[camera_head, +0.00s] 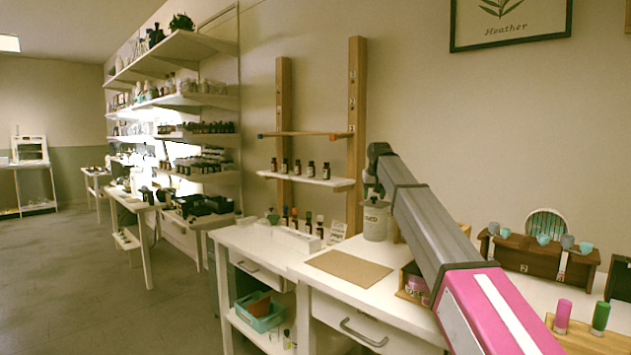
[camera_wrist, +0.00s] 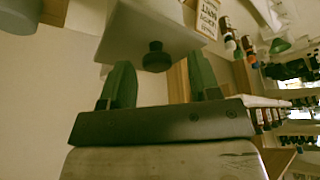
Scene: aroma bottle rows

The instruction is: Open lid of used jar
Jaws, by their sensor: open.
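The pale used jar (camera_head: 375,224) stands on the white worktop, with dark lettering on its front. Its top is partly hidden by my arm and gripper (camera_head: 373,190), which is right over it. In the wrist view, my gripper (camera_wrist: 158,62) is open, with one green finger on each side of a dark round knob (camera_wrist: 156,58). The knob sits on a pale surface that appears to be the jar's lid (camera_wrist: 150,28). A gap shows between the knob and each finger; neither finger visibly touches it.
A lettered card (camera_head: 338,232) and several dropper bottles (camera_head: 307,223) stand left of the jar. A brown mat (camera_head: 348,266) lies in front on the worktop (camera_head: 262,240). A wooden post (camera_head: 355,130) rises behind. A wooden rack (camera_head: 540,255) with small cups stands right.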

